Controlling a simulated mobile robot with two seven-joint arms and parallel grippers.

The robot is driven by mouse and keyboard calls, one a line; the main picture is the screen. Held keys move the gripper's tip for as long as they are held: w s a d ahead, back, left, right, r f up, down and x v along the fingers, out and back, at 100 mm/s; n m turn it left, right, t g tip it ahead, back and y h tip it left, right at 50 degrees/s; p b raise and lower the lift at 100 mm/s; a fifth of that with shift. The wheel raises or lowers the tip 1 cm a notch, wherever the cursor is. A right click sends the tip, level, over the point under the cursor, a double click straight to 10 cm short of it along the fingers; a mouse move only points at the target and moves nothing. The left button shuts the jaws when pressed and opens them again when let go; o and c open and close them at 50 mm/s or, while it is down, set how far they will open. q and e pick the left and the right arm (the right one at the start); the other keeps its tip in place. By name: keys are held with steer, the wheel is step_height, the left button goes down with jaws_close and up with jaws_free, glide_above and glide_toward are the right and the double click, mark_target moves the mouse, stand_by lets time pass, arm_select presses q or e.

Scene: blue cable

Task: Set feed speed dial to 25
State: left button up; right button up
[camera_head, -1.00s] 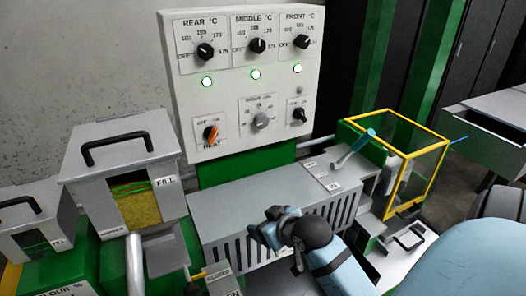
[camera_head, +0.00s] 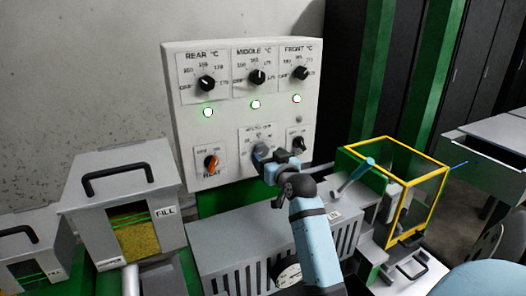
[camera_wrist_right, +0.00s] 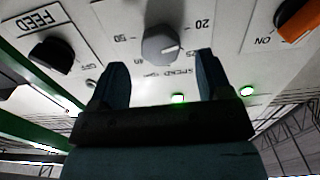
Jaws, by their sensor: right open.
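The grey speed dial (camera_head: 262,150) is at the lower middle of the white control panel (camera_head: 183,125). In the right wrist view the dial (camera_wrist_right: 161,43) shows upside down, with a white pointer line towards the right, near the 20 and 25 marks. My right gripper (camera_head: 268,162) is just in front of the dial, partly covering it and its scale. In the wrist view the gripper (camera_wrist_right: 160,64) is open, its two fingertips either side of the dial's lower edge. I cannot tell whether they touch it. My left gripper is not in view.
An orange heat knob (camera_head: 211,162) is left of the dial and a black feed knob (camera_head: 298,144) is right of it. Three temperature knobs sit above, with green-ringed lamps. A yellow-framed guard (camera_head: 444,180) and blue-handled lever (camera_head: 357,174) stand at the right.

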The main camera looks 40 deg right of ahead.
mark_target(263, 151)
steer(key=shift+x, duration=2)
steer(key=c, duration=0.9)
steer(key=shift+c, duration=0.2)
